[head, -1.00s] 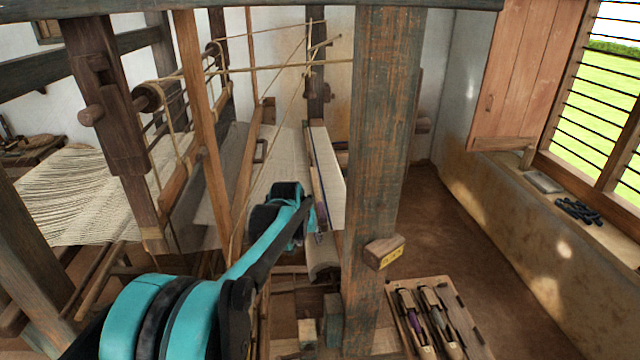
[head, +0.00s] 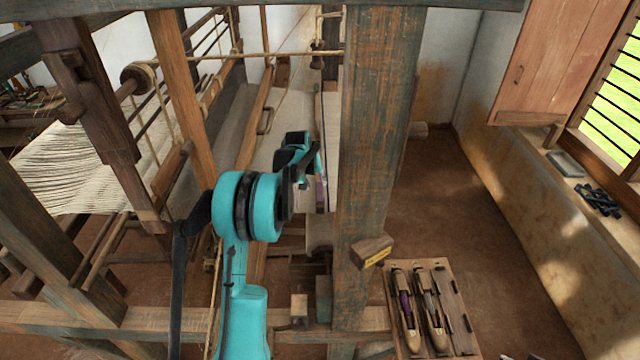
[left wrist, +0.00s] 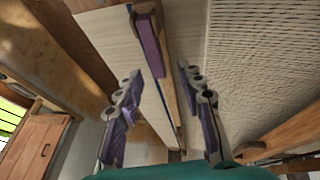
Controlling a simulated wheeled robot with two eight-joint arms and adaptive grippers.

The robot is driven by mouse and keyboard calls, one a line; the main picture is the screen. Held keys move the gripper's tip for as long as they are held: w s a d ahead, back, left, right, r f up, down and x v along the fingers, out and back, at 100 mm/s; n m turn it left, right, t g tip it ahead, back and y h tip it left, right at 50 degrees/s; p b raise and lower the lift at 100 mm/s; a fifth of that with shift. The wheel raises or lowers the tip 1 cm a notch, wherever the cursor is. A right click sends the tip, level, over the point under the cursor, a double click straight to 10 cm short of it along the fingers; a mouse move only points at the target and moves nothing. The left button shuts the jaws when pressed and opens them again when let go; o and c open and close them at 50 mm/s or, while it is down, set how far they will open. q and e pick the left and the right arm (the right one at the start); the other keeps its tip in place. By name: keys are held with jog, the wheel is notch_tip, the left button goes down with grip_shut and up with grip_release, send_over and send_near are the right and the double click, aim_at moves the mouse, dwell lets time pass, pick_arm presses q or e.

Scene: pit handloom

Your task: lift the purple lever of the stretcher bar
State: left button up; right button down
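The stretcher bar (left wrist: 165,75) runs across the pale cloth in the left wrist view, with a purple lever (left wrist: 150,45) lying along it. In the head view the purple lever (head: 320,195) shows small, just left of the thick post. My left gripper (left wrist: 160,76) is open, with one finger on each side of the bar. The lever lies beyond the fingertips, roughly in line with the gap, and I see no contact. In the head view my left gripper (head: 314,162) is over the cloth near the post, partly hidden by its own wrist. My right gripper does not show.
A thick wooden post (head: 372,150) stands close to the right of my left gripper. A wooden tray (head: 460,315) with shuttles lies at lower right. Loom beams and warp threads (head: 75,170) fill the left. The floor at right is clear.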

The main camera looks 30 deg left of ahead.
aim_at(319, 188)
pick_arm(q)
jog(key=x, duration=0.5)
jog(key=shift+w+d+r, duration=0.1)
jog(key=shift+w+d, duration=0.1)
jog(key=shift+w, duration=0.2)
jog(key=shift+s, duration=0.25)
jog(key=shift+w, duration=0.15)
jog(key=c, duration=0.9)
grip_shut()
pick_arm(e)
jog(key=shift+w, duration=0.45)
